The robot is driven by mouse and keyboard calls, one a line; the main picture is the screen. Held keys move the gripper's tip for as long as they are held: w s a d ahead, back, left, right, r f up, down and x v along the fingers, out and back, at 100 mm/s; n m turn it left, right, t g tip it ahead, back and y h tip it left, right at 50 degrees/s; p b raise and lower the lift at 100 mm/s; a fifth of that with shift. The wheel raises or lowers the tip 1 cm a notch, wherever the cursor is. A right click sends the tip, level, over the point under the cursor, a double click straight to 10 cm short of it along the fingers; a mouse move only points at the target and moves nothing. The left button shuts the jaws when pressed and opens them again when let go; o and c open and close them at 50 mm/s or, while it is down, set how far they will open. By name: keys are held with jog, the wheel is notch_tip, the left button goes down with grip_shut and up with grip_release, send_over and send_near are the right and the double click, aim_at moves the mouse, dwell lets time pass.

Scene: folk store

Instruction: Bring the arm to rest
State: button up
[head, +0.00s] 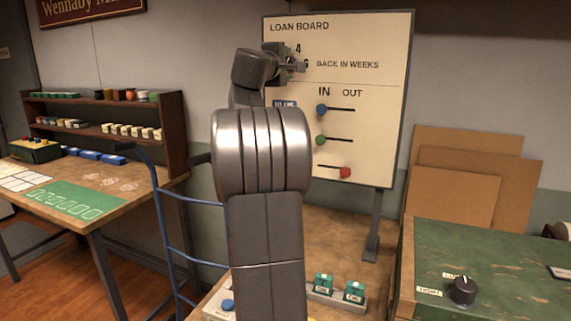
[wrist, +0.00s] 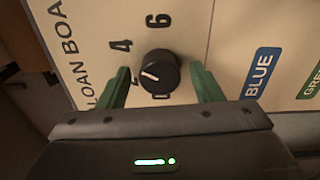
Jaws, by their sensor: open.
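My gripper (head: 293,65) is in front of the loan board (head: 385,110), at its upper left. In the wrist view my gripper (wrist: 160,72) is open, with one green finger on each side of a black dial (wrist: 158,74). A gap shows between each finger and the dial, and nothing is held. The dial's white mark points toward the left in that view. The numbers 4, 6 and 2 are printed around it. In the head view my arm and gripper hide most of the dial and part of the blue label.
On the board, the blue slider (head: 321,109) and green slider (head: 320,140) sit left, the red slider (head: 345,172) right. A green-topped bench (head: 500,255) with a black knob (head: 462,290) is at right. A blue rail (head: 165,220) and a worktable (head: 110,215) stand left.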

jog(key=shift+n+p, duration=0.9)
jog(key=shift+n, duration=0.4)
jog(key=shift+f, duration=0.2)
